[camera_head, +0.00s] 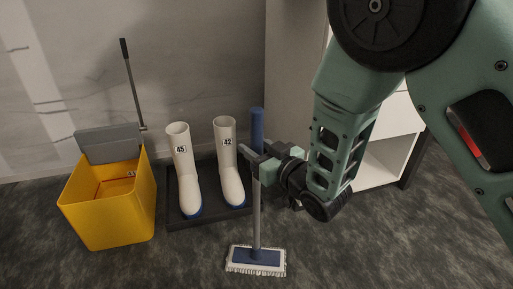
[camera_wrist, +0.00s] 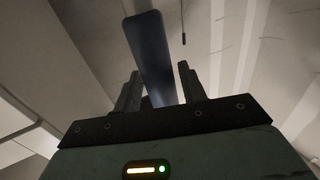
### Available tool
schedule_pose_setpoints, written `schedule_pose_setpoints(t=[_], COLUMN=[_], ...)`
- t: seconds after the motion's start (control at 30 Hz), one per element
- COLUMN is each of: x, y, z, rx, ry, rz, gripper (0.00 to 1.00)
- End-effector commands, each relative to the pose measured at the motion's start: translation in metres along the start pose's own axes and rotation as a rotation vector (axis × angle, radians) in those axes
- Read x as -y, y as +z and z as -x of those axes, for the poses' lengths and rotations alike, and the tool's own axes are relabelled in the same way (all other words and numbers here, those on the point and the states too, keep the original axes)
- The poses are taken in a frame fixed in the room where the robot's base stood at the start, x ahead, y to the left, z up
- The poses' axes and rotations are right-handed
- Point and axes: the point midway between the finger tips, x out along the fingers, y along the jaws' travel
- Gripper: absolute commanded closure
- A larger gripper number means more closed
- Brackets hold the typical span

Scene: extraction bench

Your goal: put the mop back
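The mop (camera_head: 257,205) stands upright in front of the boot tray, with a blue upper handle, a grey lower pole and a flat blue head with a white fringe. My gripper (camera_head: 257,158) is around the pole at the lower end of the blue grip, and its fingers are closed on it. In the wrist view the blue handle (camera_wrist: 151,55) rises between the two fingers of my gripper (camera_wrist: 160,92). I cannot tell whether the mop head touches the floor. A yellow bucket (camera_head: 122,220) with a grey wringer (camera_head: 108,143) stands at the left.
Two white boots, marked 45 (camera_head: 183,170) and 42 (camera_head: 229,165), stand on a dark tray (camera_head: 205,219) by the wall. A black-handled rod (camera_head: 132,85) rises behind the bucket. A white cabinet (camera_head: 385,160) is at the right, partly behind my arm. The front floor is clear.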

Motion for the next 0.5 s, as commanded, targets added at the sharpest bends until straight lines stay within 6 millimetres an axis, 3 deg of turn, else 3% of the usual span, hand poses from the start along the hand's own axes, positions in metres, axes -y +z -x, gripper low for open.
schedule_pose_setpoints(t=[0.37,0.5], x=[0.000,0.000], y=[-0.004,-0.004], z=[0.000,0.016], rx=[0.000,0.005], ry=[0.000,0.001], rz=[0.000,-0.001], gripper=[0.50,0.50])
